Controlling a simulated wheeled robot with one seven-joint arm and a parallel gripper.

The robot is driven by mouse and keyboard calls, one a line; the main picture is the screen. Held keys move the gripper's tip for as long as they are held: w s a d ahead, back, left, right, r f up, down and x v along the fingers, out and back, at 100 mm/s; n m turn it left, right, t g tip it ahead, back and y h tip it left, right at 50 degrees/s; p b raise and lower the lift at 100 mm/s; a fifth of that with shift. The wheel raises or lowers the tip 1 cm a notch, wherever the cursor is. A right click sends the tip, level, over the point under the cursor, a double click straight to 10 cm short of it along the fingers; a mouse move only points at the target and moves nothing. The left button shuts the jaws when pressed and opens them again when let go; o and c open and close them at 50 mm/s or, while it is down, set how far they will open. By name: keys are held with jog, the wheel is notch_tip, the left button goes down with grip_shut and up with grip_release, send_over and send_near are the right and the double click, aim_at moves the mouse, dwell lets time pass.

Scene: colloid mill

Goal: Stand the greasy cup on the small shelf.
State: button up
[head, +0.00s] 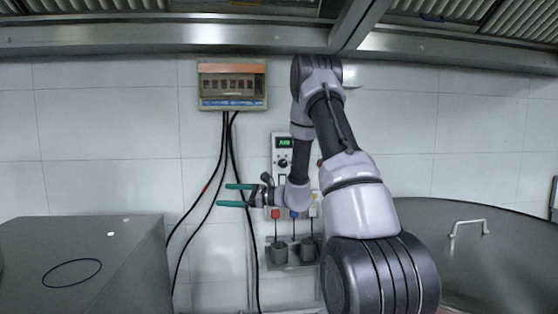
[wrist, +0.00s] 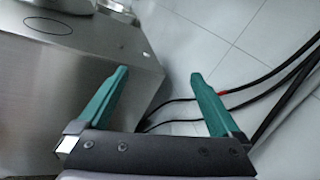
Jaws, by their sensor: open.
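My gripper (head: 229,195) is open and empty, its two green fingers pointing left in front of the tiled wall. In the wrist view my gripper (wrist: 158,76) shows a clear gap between the fingers. No cup can be surely told as the greasy one. Two dark grey cup-like vessels (head: 280,251) sit at a small wall-mounted plate (head: 292,267), partly behind my arm; whether this plate is the small shelf I cannot tell. In the wrist view a shiny round metal thing (wrist: 115,5) is cut off at the top edge, on the steel surface.
A steel cabinet (head: 110,235) stands at the left, with a black oval outline (head: 72,272) on top. Black cables (head: 215,180) hang from a breaker box (head: 232,88). A control panel (head: 283,150) is behind my arm. A large steel lid (head: 470,250) fills the right.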

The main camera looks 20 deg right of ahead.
jog(key=s+a+r+n+g+h, duration=0.1)
jog(key=s+a+r+n+g, duration=0.1)
jog(key=s+r+n, duration=0.3)
jog(key=s+a+r+n+g+h, duration=0.2)
jog(key=s+g, duration=0.1)
jog(key=s, duration=0.5)
jog(key=s+a+r+n+g+h, duration=0.1)
jog(key=s+a+r+n+g, duration=0.1)
jog(key=s+a+r+n, duration=0.3)
jog(key=s+d+r+n+t+h, duration=0.2)
jog(key=s+d+h, duration=0.2)
jog(key=s+d, duration=0.2)
jog(key=s+d+r+n+t+h, duration=0.2)
jog(key=s+d+h, duration=0.3)
jog(key=s, duration=0.5)
jog(key=shift+d+r+t, duration=0.3)
jog(key=shift+d+r, duration=0.15)
jog(key=shift+d, duration=0.2)
jog(key=shift+s, duration=0.1)
